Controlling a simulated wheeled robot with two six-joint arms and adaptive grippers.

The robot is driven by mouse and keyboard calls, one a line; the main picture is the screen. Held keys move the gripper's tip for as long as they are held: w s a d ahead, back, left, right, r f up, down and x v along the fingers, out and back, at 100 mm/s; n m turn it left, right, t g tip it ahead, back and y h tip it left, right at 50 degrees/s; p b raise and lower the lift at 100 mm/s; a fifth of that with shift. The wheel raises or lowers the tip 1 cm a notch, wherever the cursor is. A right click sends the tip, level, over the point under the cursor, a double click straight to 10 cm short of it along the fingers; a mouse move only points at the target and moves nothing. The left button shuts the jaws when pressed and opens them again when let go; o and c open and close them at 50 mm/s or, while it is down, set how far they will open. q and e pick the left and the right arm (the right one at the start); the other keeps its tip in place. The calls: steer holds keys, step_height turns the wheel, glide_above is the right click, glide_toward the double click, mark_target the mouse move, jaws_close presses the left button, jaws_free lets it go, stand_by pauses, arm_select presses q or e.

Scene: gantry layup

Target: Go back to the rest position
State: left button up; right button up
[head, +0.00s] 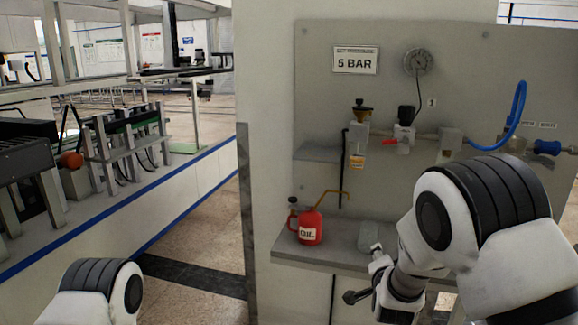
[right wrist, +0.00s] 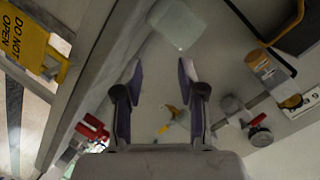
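My right gripper (head: 363,276) is in front of the shelf of the grey panel, near the shelf's front edge. In the right wrist view, my right gripper (right wrist: 160,70) has its two fingers wide apart with nothing held between them. My left arm shows only as a rounded link at the lower left of the head view; its gripper is out of view.
A red oil can (head: 310,227) and a grey block (head: 369,236) stand on the shelf (head: 335,255). Fittings, a gauge (head: 418,62) and a blue hose (head: 517,110) are on the panel (head: 320,100). A workbench (head: 130,215) runs along the left; floor lies between.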

steer(key=s+d+f+n+g+y, duration=0.25)
steer(key=s+f+n+g, duration=0.4)
steer(key=s+f, duration=1.45)
steer(key=s+f+n+g, duration=0.2)
steer(key=s+f+g, duration=0.2)
steer(key=s, duration=0.8)
steer(key=s+f+n+g, duration=0.3)
steer(key=s+f, duration=0.3)
steer(key=s, duration=0.7)
steer(key=shift+n+g+y, duration=0.35)
steer(key=shift+g, duration=0.2)
